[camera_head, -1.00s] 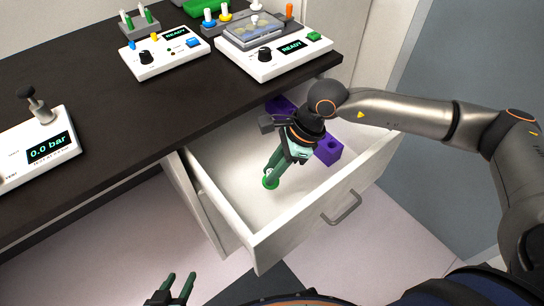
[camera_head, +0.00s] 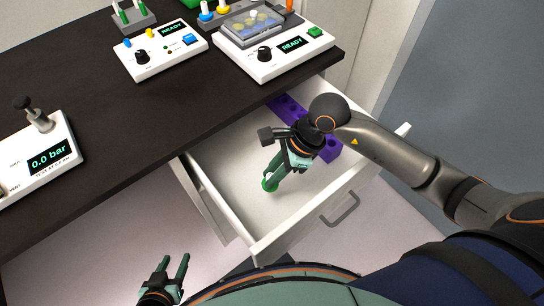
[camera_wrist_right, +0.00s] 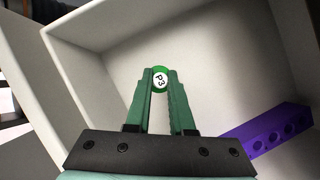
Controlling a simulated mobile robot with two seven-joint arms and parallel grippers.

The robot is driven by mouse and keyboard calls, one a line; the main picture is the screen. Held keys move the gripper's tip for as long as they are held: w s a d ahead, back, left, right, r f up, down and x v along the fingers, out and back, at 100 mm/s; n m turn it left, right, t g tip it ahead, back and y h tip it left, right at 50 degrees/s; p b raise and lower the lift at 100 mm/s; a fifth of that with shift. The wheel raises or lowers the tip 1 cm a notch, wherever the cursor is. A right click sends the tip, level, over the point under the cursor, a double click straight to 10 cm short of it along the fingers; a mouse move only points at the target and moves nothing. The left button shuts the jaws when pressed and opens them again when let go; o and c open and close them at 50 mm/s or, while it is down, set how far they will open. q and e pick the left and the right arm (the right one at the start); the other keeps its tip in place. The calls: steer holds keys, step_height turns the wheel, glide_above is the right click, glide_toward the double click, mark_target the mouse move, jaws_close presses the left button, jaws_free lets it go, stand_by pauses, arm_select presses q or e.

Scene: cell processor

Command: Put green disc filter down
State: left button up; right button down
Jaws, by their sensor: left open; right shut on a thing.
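The green disc filter (camera_head: 269,185) is between the fingertips of my right gripper (camera_head: 271,181), inside the open white drawer (camera_head: 235,205). In the right wrist view the green disc (camera_wrist_right: 160,78) shows a white label reading "P3". The right gripper (camera_wrist_right: 160,85) is shut on it. The disc is low in the drawer; I cannot tell whether it touches the drawer floor. My left gripper (camera_head: 170,270) is open and empty, at the bottom of the head view, away from the drawer.
Drawer walls surround the right gripper. The dark worktop (camera_head: 110,110) carries a 0.0 bar device (camera_head: 42,160) and two READY devices (camera_head: 165,55).

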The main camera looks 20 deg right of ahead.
step_height(320, 180, down, 10)
steer(key=shift+r+b, duration=0.15)
steer(key=shift+b, duration=0.25)
steer(key=c, duration=0.8)
jaws_free()
steer(key=shift+r, duration=0.15)
steer(key=p+v, duration=0.1)
steer(key=v, duration=1.1)
